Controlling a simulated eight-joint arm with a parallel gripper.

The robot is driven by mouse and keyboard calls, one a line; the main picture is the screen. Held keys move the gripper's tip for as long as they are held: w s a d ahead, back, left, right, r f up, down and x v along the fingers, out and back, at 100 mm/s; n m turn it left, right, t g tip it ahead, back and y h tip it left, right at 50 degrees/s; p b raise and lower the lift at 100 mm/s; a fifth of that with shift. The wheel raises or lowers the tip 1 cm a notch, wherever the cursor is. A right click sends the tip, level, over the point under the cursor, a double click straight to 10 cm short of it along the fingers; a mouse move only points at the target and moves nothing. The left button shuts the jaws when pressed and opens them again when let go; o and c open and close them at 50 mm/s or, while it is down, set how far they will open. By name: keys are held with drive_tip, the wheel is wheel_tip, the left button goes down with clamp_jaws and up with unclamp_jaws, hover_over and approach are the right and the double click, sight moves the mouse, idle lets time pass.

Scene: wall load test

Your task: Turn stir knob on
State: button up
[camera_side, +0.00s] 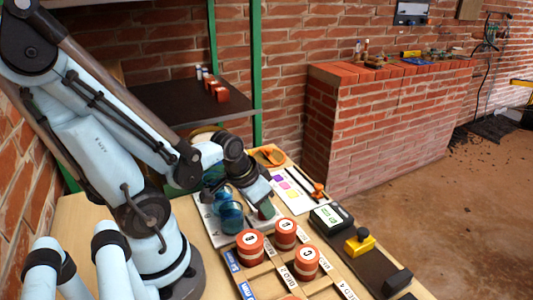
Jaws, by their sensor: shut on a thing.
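My gripper (264,210) reaches down to the right side of a white stirring plate (213,228) on the wooden table. It is shut at the plate's edge, where the stir knob appears to be. The knob itself is hidden by the fingers, so its turn position cannot be seen. Blue glass vessels (231,217) stand upright on the plate, just left of the fingers.
A dark device with a lit display (331,216) and a yellow-topped part (360,242) lie to the right. An orange tray (270,156) is behind.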

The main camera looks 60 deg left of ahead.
drive_tip(key=m+h, duration=0.1)
drive_tip(key=m, duration=0.1)
drive_tip(key=m+h, duration=0.1)
drive_tip(key=m, duration=0.2)
drive_tip(key=shift+a+m, duration=0.2)
drive_tip(key=shift+m, duration=0.1)
drive_tip(key=m+h, duration=0.1)
drive_tip(key=m, duration=0.1)
drive_tip(key=m+g, duration=0.1)
drive_tip(key=m, duration=0.1)
drive_tip(key=shift+w+a+m+h, duration=0.1)
drive_tip(key=shift+m+h, duration=0.3)
drive_tip(key=shift+g, duration=0.3)
drive_tip(key=o, duration=1)
drive_tip(key=shift+o, duration=0.2)
drive_tip(key=shift+r, duration=0.15)
drive_tip(key=v, duration=1.2)
